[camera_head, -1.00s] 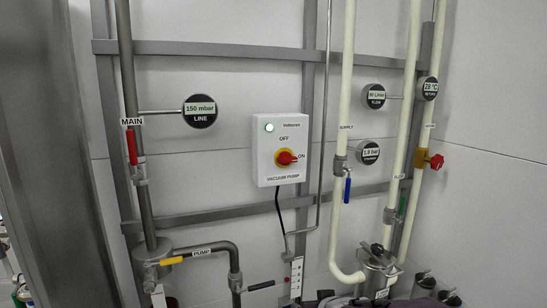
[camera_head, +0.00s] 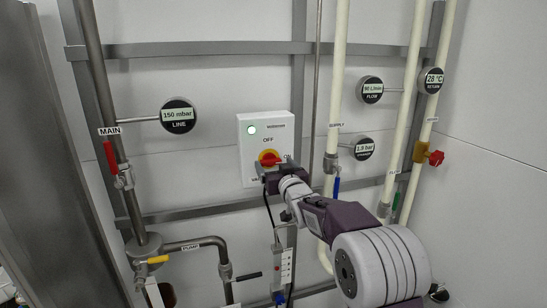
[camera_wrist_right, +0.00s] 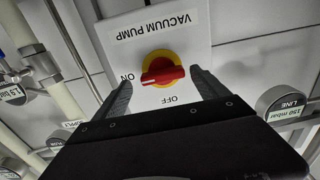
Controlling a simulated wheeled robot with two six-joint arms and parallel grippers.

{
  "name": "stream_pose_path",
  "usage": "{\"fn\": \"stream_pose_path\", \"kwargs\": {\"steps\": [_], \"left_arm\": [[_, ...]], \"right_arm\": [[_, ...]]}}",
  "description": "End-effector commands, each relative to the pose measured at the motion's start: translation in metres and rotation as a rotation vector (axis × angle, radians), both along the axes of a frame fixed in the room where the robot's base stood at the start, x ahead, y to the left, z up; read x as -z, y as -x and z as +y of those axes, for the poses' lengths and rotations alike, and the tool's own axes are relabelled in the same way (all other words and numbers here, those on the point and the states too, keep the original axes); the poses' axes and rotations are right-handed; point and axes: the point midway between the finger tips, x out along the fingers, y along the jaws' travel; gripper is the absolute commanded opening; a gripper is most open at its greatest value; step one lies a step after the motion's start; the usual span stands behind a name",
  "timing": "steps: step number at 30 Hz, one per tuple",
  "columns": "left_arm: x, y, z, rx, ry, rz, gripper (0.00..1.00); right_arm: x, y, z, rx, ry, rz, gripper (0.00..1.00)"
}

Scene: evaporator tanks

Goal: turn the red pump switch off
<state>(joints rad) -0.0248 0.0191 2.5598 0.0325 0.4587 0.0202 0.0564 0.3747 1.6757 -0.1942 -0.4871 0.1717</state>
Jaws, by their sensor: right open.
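The red pump switch (camera_head: 268,158) is a red knob on a yellow disc, on a white wall box (camera_head: 251,133) labelled OFF above it. My right gripper (camera_head: 273,173) is at the box, partly covering the knob's lower area and the ON label. Its open fingers (camera_wrist_right: 161,82) stand on either side of the knob, apart from it in that view. My left gripper is not in view.
Left of the box are a pipe with a red MAIN handle (camera_head: 110,156), a LINE gauge (camera_head: 178,116) and a yellow handle (camera_head: 158,260). Right are cream pipes (camera_head: 335,60), a blue handle (camera_head: 336,186) and a red valve knob (camera_head: 436,158). Grey rails cross the wall.

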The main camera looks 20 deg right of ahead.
Motion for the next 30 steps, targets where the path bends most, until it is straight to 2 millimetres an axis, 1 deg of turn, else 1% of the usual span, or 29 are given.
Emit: {"fn": "stream_pose_path", "kwargs": {"steps": [1,4,12,14,15,17,18,19,25,30], "left_arm": [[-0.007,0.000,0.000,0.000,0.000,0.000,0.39],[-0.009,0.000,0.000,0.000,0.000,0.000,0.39],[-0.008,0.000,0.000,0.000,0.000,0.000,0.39],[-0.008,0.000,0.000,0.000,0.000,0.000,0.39],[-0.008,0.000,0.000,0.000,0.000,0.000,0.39],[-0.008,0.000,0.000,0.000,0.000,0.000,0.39],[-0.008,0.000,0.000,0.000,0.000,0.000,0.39],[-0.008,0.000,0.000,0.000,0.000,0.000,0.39],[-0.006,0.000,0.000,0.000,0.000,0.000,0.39],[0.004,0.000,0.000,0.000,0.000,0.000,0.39]], "right_arm": [[-0.003,-0.007,0.001,-0.001,0.000,0.001,0.84],[-0.001,-0.014,0.001,-0.001,0.000,0.000,0.84],[0.000,-0.017,0.001,0.000,0.000,-0.001,0.84],[0.000,-0.017,0.001,0.000,0.000,0.000,0.67],[0.000,-0.017,0.001,0.000,0.000,0.000,0.56],[0.000,-0.017,0.001,0.000,0.000,0.000,0.39],[0.000,-0.017,0.001,0.000,-0.001,0.000,0.28],[0.000,-0.017,0.001,0.000,0.000,0.000,0.21],[0.001,-0.016,0.001,0.000,0.011,-0.001,0.21],[0.003,-0.016,0.001,0.000,0.069,-0.003,0.21]]}}
